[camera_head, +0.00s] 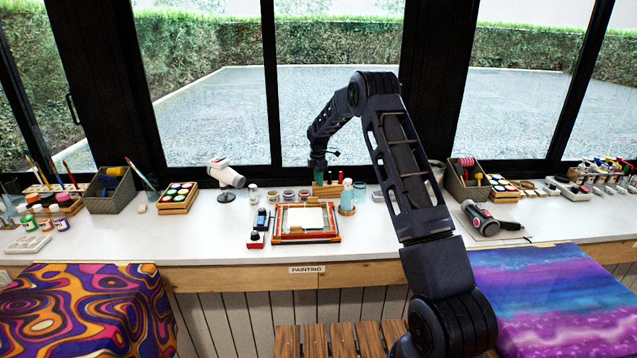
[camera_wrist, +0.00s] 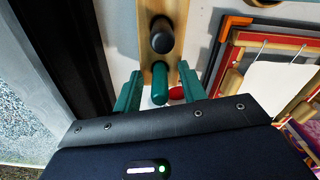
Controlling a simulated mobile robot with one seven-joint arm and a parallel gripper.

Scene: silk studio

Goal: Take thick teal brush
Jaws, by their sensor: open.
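A thick teal brush (camera_wrist: 160,82) stands in a wooden rack (camera_wrist: 180,10); its rounded teal end shows in the wrist view. My gripper (camera_wrist: 167,90) is open, with one green finger on each side of the brush. I cannot tell whether either finger touches it. In the head view, my gripper (camera_head: 318,168) is above the rack (camera_head: 330,190) at the back of the table, near the window, and the brush cannot be made out there.
A black handle (camera_wrist: 162,38) stands in the rack beside the brush. A red-and-wood framed screen (camera_head: 305,222) lies in front. A spray bottle (camera_head: 347,196) is to the right. Paint jars (camera_head: 288,195) stand to the left. The window frame (camera_wrist: 75,50) is close.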

